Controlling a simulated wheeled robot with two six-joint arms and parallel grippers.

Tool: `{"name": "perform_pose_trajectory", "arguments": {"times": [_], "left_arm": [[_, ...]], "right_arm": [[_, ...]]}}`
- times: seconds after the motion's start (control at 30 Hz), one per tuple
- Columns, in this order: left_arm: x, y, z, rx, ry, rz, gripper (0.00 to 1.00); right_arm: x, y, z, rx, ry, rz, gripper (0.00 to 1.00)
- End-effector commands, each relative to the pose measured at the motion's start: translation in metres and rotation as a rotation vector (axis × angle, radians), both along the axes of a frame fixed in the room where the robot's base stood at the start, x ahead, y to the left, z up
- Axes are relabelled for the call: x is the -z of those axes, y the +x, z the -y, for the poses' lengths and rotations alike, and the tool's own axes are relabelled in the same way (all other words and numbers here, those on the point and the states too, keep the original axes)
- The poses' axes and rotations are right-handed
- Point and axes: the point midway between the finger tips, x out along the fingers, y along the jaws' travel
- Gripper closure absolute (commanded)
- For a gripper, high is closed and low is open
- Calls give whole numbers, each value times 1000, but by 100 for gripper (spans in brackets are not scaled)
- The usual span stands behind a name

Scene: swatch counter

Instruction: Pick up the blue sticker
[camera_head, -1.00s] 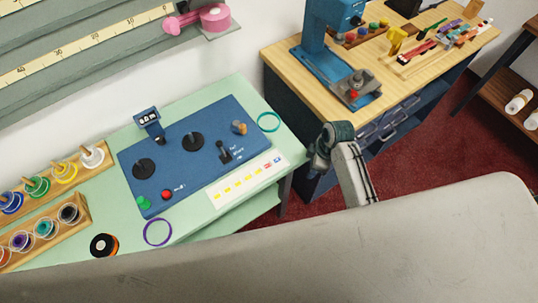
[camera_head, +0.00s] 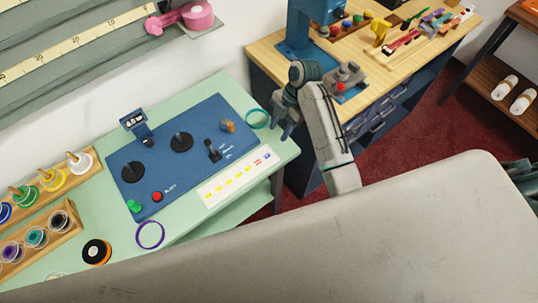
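The blue sticker (camera_head: 267,156) is a tiny mark at the right end of a white sticker sheet (camera_head: 212,201) on the green counter. A red sticker (camera_head: 257,162) and several yellow ones lie in the same row. My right gripper (camera_head: 284,121) hangs near the counter's right edge, right of and above the sheet in the picture, apart from the sticker. Its fingers point down and are too small and dark to tell their opening. My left gripper is not in view.
A blue control panel (camera_head: 160,170) with knobs lies behind the sheet. A teal ring (camera_head: 257,119) lies close to my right gripper, a purple ring (camera_head: 150,235) at the front. Spool racks (camera_head: 48,203) stand left. A wooden bench (camera_head: 268,55) stands at back right.

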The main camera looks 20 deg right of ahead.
Motion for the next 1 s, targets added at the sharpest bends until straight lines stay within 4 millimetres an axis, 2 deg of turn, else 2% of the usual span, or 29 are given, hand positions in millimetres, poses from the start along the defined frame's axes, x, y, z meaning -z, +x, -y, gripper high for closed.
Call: {"name": "perform_pose_trajectory", "arguments": {"times": [0.03, 0.2, 0.37, 0.5, 0.67, 0.9, 1.0], "left_arm": [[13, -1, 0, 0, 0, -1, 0], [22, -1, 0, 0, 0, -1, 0], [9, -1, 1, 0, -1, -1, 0], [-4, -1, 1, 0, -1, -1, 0], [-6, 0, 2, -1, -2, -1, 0], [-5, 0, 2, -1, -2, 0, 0], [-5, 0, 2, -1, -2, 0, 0]], "right_arm": [[13, -1, -3, 0, 2, -1, 61], [33, -4, -12, 1, 1, 0, 61], [42, -9, -16, 3, 1, -5, 61], [63, -13, -21, 3, 2, -4, 61], [80, -15, -26, 4, -1, -1, 61], [83, -15, -27, 2, -1, 0, 61], [83, -14, -27, 3, -1, 0, 79]]}}
